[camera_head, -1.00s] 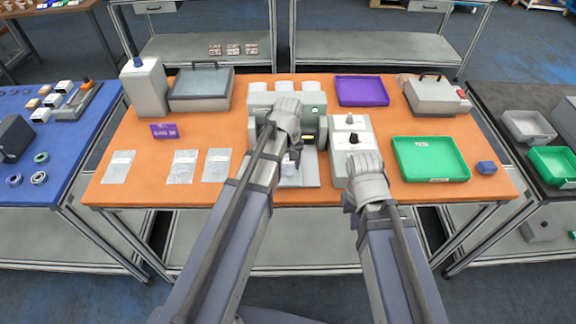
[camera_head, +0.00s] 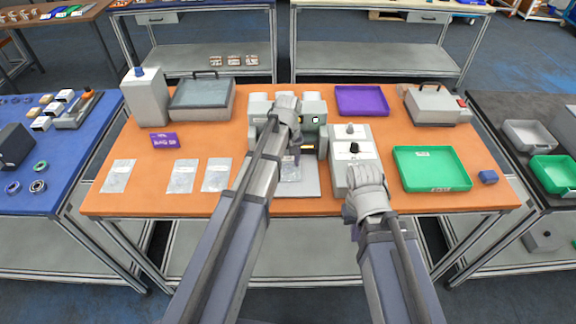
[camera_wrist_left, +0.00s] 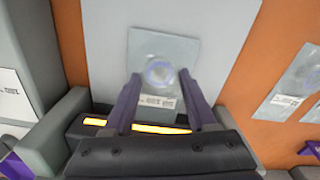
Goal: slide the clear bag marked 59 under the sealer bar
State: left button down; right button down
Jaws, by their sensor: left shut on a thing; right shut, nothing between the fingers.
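The clear bag (camera_wrist_left: 164,70) has a round ring-like item inside and a white label at one end. It lies on the grey plate (camera_wrist_left: 103,30) of the sealer (camera_head: 314,108). My left gripper (camera_wrist_left: 160,86) is shut on the label end of the bag, with a finger on either side. In the head view the left gripper (camera_head: 294,153) is at the sealer's front, above the bag (camera_head: 290,172). The number on the bag is not readable. An orange-lit strip (camera_wrist_left: 165,128) glows in the sealer beneath the gripper. My right gripper (camera_head: 350,212) is shut and empty at the table's front edge.
Several flat clear bags (camera_head: 184,177) lie at the table's left. A grey control box (camera_head: 352,150) stands just right of the sealer. A green tray (camera_head: 430,151) and a purple tray (camera_head: 361,85) are further right.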

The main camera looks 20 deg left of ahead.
pick_arm(q)
jog(key=shift+c, duration=0.6)
grip_release()
jog(key=shift+r, duration=0.1)
notch_tip(320, 180, up, 8)
jog(key=p, duration=0.8)
jog(key=shift+f, duration=0.2)
jog(key=shift+s+d, duration=0.15)
jog(key=shift+s, duration=0.05)
jog(key=s+d+f+m+b, duration=0.1)
jog(key=s+d+m, duration=0.4)
jog(key=s, duration=0.5)
jog(key=s+d+f+m+y+b, duration=0.1)
jog(key=s+d+m+b, duration=0.1)
jog(key=s+d+m, duration=0.3)
jog(key=s+d, duration=0.2)
jog(key=s, duration=0.2)
jog(key=shift+s+f, duration=0.35)
jog(key=shift+s, duration=0.05)
